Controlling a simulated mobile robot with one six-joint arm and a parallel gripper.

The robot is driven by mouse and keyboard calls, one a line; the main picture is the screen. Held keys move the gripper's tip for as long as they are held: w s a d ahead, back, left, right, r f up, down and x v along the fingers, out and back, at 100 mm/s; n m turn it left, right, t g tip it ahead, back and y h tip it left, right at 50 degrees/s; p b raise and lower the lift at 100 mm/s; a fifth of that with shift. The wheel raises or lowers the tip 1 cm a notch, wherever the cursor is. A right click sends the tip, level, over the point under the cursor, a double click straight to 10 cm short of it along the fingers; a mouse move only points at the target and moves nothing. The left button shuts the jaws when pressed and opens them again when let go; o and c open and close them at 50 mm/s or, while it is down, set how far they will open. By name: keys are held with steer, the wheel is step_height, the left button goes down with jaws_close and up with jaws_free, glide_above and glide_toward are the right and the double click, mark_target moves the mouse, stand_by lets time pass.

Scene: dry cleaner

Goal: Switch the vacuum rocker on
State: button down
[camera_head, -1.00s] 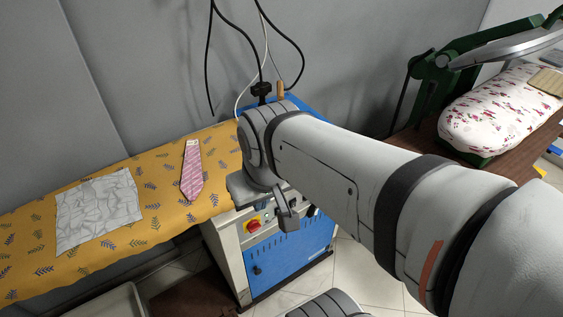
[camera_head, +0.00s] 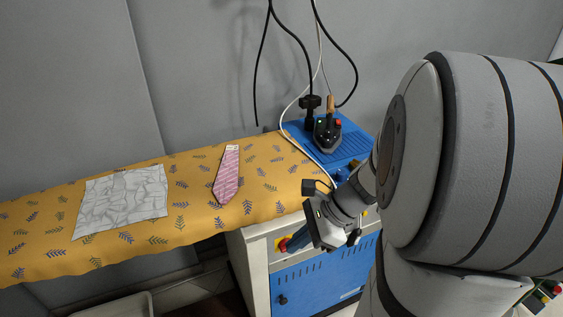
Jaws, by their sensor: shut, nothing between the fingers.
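The blue and pale grey cabinet (camera_head: 325,275) stands under the right end of the ironing board. On its upper front panel, a red knob on a yellow plate (camera_head: 278,243) shows at the left. My gripper (camera_head: 296,241) is in front of this panel, pointing down and left, with its tips close beside the red knob in the picture. Its fingers are shut with nothing between them. I cannot tell whether the tips touch the panel. I cannot make out the vacuum rocker; the gripper and wrist cover the middle of the panel.
The yellow patterned ironing board (camera_head: 185,247) carries a grey crumpled cloth (camera_head: 125,200) and a pink tie (camera_head: 228,175). An iron (camera_head: 327,135) rests on the cabinet's blue top. Cables hang above it. My arm fills the right side of the picture.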

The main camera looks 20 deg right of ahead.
steer(key=w+d+f+m+t+y+b, duration=0.2)
steer(key=w+d+f+m+t+b, duration=0.25)
steer(key=d+f+m, duration=0.45)
steer(key=s+d+f+m+t+h+b, duration=0.1)
steer(key=d+f+m+t+h+b, duration=0.3)
steer(key=d+f+m, duration=0.3)
steer(key=s+d+f+m+t+h+b, duration=0.1)
steer(key=d+f+m+t+h+b, duration=0.3)
steer(key=d+f+m, duration=0.4)
steer(key=d+m+t+b, duration=0.1)
steer(key=d+m+t, duration=0.1)
steer(key=d+m, duration=0.3)
steer(key=shift+s+d+m+b, duration=0.25)
steer(key=shift+m+b, duration=0.1)
steer(key=shift+m, duration=1.75)
steer(key=shift+a, duration=0.1)
steer(key=b, duration=0.3)
glide_toward(349, 224)
steer(key=w+f, duration=0.1)
steer(key=w, duration=0.4)
steer(key=shift+w+a, duration=0.35)
steer(key=shift+w, duration=0.5)
